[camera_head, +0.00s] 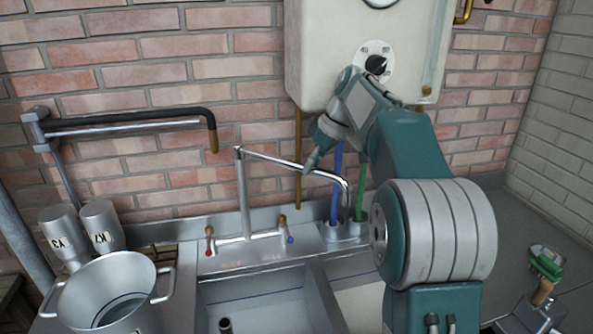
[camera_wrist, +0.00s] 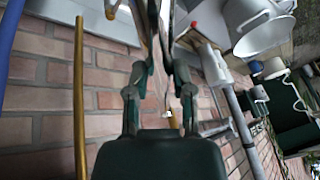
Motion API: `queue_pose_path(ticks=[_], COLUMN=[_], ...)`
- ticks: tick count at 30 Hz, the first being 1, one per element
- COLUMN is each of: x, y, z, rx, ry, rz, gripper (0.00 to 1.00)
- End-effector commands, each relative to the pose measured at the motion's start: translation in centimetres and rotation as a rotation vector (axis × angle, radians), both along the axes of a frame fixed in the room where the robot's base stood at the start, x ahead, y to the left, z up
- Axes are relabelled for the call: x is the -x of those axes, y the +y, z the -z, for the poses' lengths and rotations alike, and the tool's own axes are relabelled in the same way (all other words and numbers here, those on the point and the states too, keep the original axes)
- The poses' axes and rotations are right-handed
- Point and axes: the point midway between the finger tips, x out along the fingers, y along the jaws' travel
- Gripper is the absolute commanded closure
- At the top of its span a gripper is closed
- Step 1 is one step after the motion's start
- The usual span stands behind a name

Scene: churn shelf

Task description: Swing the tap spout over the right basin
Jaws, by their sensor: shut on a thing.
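The chrome tap spout (camera_head: 275,160) runs from its upright post (camera_head: 243,195) to the right and bends down at its end. The spout's end hangs toward the right basin (camera_head: 365,305), in front of the blue and green pipes; I cannot tell exactly what lies under it. My gripper (camera_head: 313,163) is shut on the spout's horizontal arm, short of the bend. In the wrist view my gripper's fingers (camera_wrist: 160,60) close in on the shiny bar. The left basin (camera_head: 265,300) is empty except for a short dark upright pipe. My arm hides part of the right basin.
A white boiler (camera_head: 330,60) hangs on the brick wall above the spout. A black-sleeved wall pipe (camera_head: 150,117) juts out at left. A metal pot (camera_head: 105,290) and two canisters (camera_head: 100,225) stand at left.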

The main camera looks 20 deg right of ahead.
Motion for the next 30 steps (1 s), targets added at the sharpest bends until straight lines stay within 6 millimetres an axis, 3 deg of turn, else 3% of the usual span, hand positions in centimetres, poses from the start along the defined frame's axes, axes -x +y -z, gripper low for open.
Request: queue_pose_path(ticks=[6, 18, 19, 21, 30], x=[-0.29, -0.29, -0.29, -0.29, -0.26], y=[-1.34, -1.41, -1.4, -1.39, -1.38], z=[0.35, 0.32, 0.33, 0.28, 0.09], rx=[0.0, 0.0, 0.0, 0.0, 0.001], ry=[0.008, 0.008, 0.008, 0.006, 0.002], rz=[-0.021, -0.026, -0.026, -0.026, -0.025], gripper=[1.0, 1.0, 0.6, 0.35, 0.35])
